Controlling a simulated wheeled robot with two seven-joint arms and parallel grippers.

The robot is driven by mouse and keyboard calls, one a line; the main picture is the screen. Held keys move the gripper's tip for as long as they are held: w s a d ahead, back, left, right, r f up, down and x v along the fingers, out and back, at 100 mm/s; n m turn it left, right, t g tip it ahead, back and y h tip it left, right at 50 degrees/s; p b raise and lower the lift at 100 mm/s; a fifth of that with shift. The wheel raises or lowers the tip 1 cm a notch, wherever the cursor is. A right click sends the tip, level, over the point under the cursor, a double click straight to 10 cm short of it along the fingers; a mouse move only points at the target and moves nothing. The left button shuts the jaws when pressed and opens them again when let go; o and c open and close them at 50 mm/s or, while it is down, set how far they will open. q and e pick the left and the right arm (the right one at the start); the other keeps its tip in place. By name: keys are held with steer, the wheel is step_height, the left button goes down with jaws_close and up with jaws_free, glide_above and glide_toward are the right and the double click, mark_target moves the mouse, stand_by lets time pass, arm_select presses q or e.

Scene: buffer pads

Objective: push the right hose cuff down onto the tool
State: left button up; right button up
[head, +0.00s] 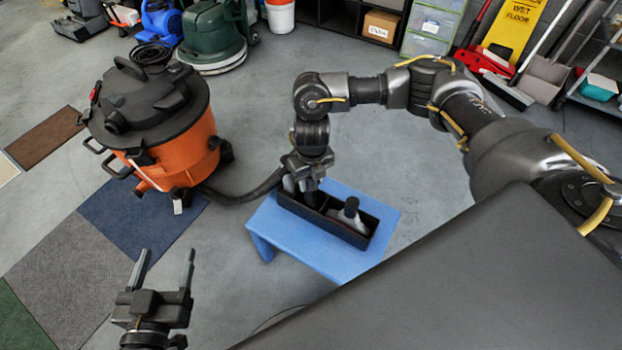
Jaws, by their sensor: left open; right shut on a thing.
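The black hose (240,196) runs from the orange and black vacuum (183,150) to a black tray (378,222) on a blue stool (268,222). My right gripper (303,188) points down over the left part of the tray and is shut at the hose's end. The cuff and the tool under it are mostly hidden by the gripper, so I cannot tell how they sit together. A grey and black item (350,213) lies in the right part of the tray. My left gripper (165,262) is open and empty at lower left, well apart from the stool.
Carpet tiles (130,222) cover the floor at left. A green floor machine (213,33), a blue blower (160,22), a cardboard box (381,25) and a yellow wet-floor sign (513,30) stand at the back. A dark panel (480,290) fills the lower right. Floor between the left gripper and stool is clear.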

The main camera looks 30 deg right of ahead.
arm_select(q)
steer(key=shift+f, duration=0.15)
arm_select(e)
steer(key=shift+f, duration=0.25)
steer(key=o, duration=1.3)
steer(key=shift+c, duration=0.2)
step_height(320, 180, up, 5)
steer(key=shift+r+p, duration=0.15)
steer(key=shift+p, duration=0.85)
step_height(320, 180, up, 5)
steer(key=shift+r+p, duration=0.1)
steer(key=shift+p, duration=0.7)
steer(key=shift+r, duration=0.2)
arm_select(q)
steer(key=s+a+f+n+g+y, duration=0.2)
steer(key=s+a+f+g+y, duration=0.3)
steer(key=s+a+f+g, duration=0.2)
step_height(320, 180, down, 4)
steer(key=a+g, duration=0.1)
steer(key=a, duration=0.1)
steer(key=shift+a+n+g+y, duration=0.3)
steer(key=shift+g+y, duration=0.1)
